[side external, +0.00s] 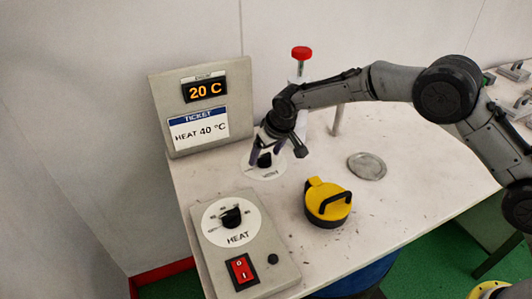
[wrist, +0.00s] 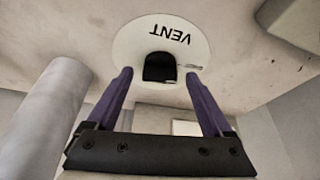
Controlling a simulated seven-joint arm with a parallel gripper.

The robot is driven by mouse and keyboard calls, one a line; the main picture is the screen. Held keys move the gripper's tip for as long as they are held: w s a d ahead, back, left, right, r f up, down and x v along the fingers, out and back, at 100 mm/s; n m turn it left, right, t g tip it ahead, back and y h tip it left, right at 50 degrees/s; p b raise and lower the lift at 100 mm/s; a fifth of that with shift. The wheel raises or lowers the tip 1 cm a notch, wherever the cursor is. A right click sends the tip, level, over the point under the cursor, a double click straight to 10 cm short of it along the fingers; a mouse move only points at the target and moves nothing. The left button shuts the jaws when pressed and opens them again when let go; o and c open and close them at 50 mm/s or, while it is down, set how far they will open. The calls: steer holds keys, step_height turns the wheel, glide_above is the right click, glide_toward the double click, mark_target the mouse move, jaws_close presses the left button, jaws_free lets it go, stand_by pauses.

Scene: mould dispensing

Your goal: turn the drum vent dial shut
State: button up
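The vent dial is a white disc (wrist: 188,28) marked VENT with a black knob (wrist: 159,68) at its middle. In the side view the disc (side external: 268,172) lies on the table below my gripper, and the black knob (side external: 264,160) shows partly behind it. My gripper (wrist: 160,75) is open in the wrist view, with one purple finger on each side of the knob. Gaps show between the fingers and the knob, so it does not look gripped. In the side view my gripper (side external: 278,152) points down over the dial.
A HEAT box (side external: 205,255) with a dial and red switch (side external: 241,269) stands at the front left. A yellow lid (side external: 325,205) with a black handle and a grey disc (side external: 367,166) lie to the right. A panel (side external: 157,95) reads 20 C and HEAT 40 °C. A red-topped post (side external: 301,53) stands behind my gripper.

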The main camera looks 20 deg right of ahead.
steer(key=v, duration=1.4)
steer(key=shift+w, duration=0.15)
steer(key=d+r+m+t, duration=0.1)
steer(key=d+r+t, duration=0.1)
steer(key=d+r, duration=0.6)
steer(key=s+d+r+m, duration=0.2)
steer(key=s+d+r, duration=0.75)
steer(key=s, duration=0.35)
steer(key=s+d+f+h, duration=0.1)
steer(key=s+d, duration=0.2)
steer(key=s, duration=0.5)
steer(key=s+d+f, duration=0.1)
steer(key=s+d, duration=0.1)
steer(key=s, duration=0.5)
steer(key=s+f+g, duration=0.1)
steer(key=s+f, duration=0.8)
steer(key=f, duration=0.1)
steer(key=shift+s+d+n, duration=0.15)
steer(key=shift+s+n, duration=0.1)
steer(key=shift+n, duration=0.05)
